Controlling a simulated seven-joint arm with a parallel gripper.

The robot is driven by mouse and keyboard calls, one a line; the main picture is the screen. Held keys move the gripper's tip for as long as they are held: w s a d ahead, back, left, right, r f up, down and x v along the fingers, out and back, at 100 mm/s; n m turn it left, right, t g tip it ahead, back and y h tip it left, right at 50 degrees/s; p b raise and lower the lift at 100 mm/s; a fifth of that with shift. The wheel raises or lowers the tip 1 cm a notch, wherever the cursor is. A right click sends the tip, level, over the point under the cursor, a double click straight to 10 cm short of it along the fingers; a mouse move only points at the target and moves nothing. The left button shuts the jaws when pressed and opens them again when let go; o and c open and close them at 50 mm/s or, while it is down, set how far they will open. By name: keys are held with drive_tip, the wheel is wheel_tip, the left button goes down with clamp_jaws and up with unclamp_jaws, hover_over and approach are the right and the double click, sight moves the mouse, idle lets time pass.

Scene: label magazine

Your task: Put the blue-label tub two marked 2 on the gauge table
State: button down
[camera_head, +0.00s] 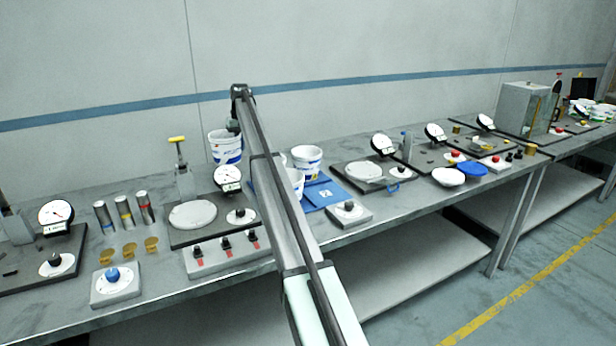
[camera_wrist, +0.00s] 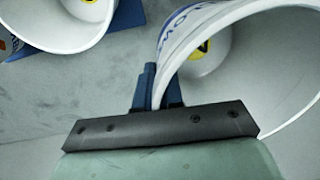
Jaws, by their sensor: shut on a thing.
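A white tub with a blue label (camera_head: 226,150) stands or hangs behind the left dial station in the head view. My gripper (camera_head: 234,126) is at its right rim. In the wrist view my gripper (camera_wrist: 158,92) is shut on the wall of this tub (camera_wrist: 270,50), one finger each side of the rim. Its number cannot be read. Two more white tubs are on the right, a rear one (camera_head: 306,158) and a front one (camera_head: 295,182) partly behind my arm. Round white plates, left (camera_head: 193,214) and right (camera_head: 363,172), lie on dark bases near dial gauges (camera_head: 228,178).
A blue mat (camera_head: 325,193) lies right of my arm. A switch box (camera_head: 222,250), a blue-knob box (camera_head: 115,285) and several metal cylinders (camera_head: 122,211) stand at the left. A white lid (camera_head: 448,177) and a blue lid (camera_head: 472,169) lie farther right.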

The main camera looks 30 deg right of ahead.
drive_tip(key=shift+f, duration=5.05)
drive_tip(key=shift+f, duration=0.15)
drive_tip(key=c, duration=1.3)
unclamp_jaws()
drive_tip(key=shift+o, duration=0.4)
wheel_tip(320, 180, up, 12)
drive_tip(key=d, duration=0.1)
drive_tip(key=shift+d, duration=0.15)
